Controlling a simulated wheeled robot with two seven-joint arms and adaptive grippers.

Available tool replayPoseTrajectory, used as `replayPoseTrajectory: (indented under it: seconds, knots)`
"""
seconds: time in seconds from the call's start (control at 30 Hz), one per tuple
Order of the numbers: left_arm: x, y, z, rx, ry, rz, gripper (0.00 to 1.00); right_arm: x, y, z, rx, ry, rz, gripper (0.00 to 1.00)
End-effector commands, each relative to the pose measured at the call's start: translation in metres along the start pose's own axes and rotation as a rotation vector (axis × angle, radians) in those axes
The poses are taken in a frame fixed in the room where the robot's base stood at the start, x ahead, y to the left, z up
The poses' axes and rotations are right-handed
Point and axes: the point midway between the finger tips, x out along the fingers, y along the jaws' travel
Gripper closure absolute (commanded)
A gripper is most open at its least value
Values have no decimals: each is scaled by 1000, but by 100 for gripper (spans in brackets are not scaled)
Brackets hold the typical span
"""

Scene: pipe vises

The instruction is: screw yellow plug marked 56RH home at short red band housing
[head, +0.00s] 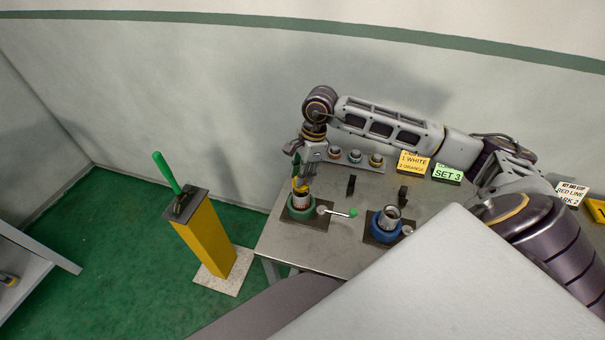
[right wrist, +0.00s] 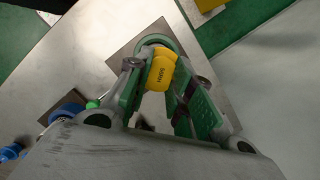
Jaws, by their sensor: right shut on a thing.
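My right gripper (head: 300,180) is shut on the yellow plug (right wrist: 160,70), which sits between its green finger pads. Dark marking on the plug shows in the right wrist view, upside down and too small to read surely. In the head view the plug (head: 300,187) is at the mouth of a housing (head: 302,200) in the green vise (head: 304,212), at the table's left end. The plug and fingers hide much of this housing, and I cannot tell how deep the plug sits. My left gripper is not in view.
A blue vise (head: 382,230) with a grey housing (head: 390,214) stands to the right. A lever with a green knob (head: 352,212) lies between the vises. Several plugs stand in a row behind, near a yellow card (head: 413,164) and green card (head: 447,174). A yellow post (head: 212,240) stands left.

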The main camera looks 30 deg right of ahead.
Motion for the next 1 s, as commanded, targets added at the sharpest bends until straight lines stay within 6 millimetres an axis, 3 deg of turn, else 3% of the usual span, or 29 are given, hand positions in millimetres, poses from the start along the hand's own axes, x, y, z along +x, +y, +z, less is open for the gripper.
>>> replayPoseTrajectory:
  seconds: [1.0]
  knots:
    - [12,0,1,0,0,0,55,12,0,-2,0,0,0,100]
